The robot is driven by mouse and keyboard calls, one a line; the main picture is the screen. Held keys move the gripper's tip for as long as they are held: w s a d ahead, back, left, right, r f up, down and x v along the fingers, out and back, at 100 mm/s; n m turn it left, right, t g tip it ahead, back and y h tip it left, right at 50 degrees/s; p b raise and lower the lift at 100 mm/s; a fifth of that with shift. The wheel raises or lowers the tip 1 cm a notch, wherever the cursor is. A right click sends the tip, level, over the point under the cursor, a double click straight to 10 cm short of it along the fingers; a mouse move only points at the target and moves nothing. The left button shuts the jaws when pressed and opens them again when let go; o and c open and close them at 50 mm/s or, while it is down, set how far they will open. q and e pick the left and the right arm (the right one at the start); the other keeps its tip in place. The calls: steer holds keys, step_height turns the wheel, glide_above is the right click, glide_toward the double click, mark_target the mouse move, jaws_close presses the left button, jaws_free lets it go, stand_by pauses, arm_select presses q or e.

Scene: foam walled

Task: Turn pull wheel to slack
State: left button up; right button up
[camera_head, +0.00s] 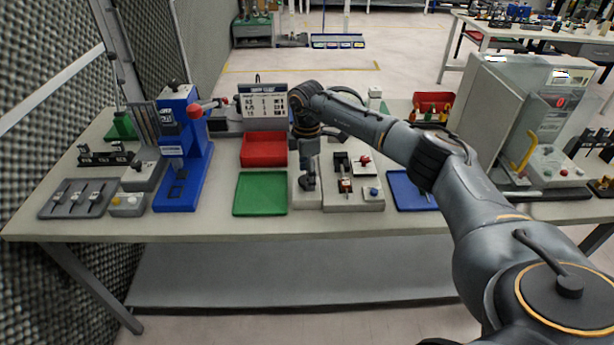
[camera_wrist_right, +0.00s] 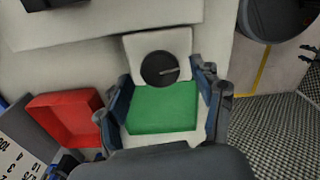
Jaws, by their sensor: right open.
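A round dark wheel (camera_wrist_right: 158,68) with a thin pale bar on its face sits on a light block in the wrist view. I take it for the pull wheel. My right gripper (camera_wrist_right: 165,101) is open, its two blue-grey fingers spread apart with nothing held between them. The wheel shows just beyond and between the fingertips, not gripped. In the head view my right gripper (camera_head: 308,165) hangs over the light block (camera_head: 305,200) and largely hides the wheel. My left gripper is not in view.
A green tray (camera_head: 260,194) lies left of the block, with a red bin (camera_head: 264,149) behind it. A fixture with red and blue knobs (camera_head: 355,196) stands close on the right, then a blue tray (camera_head: 408,195). A blue press (camera_head: 185,170) stands further left.

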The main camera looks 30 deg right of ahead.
steer(key=shift+f, duration=1.25)
steer(key=c, duration=1.2)
steer(key=shift+o, duration=0.2)
steer(key=shift+n, duration=0.3)
